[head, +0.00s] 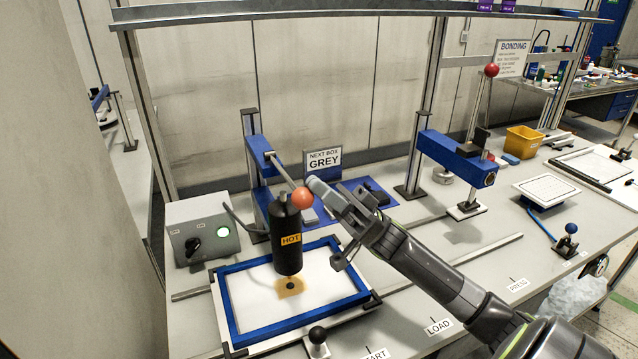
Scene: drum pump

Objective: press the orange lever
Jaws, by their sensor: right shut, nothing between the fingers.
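The orange lever (302,198) is a ball knob on a grey rod that slopes down from a blue arm on a post, left of centre. My right gripper (316,187) comes in from the lower right and is shut, with nothing held. Its fingertips are right beside the orange knob on its upper right; I cannot tell whether they touch it. Below and left of the knob is a black cylinder (287,235) with an orange HOT label, over a white plate in a blue frame (232,313) with a brown mark. My left gripper is not in view.
A grey control box (203,228) with a green light stands at left. A "NEXT BOX GREY" sign (322,160) is behind the lever. A second blue press arm (455,158) and a red-ball lever (491,70) stand right. A black-knobbed handle (317,335) is in front.

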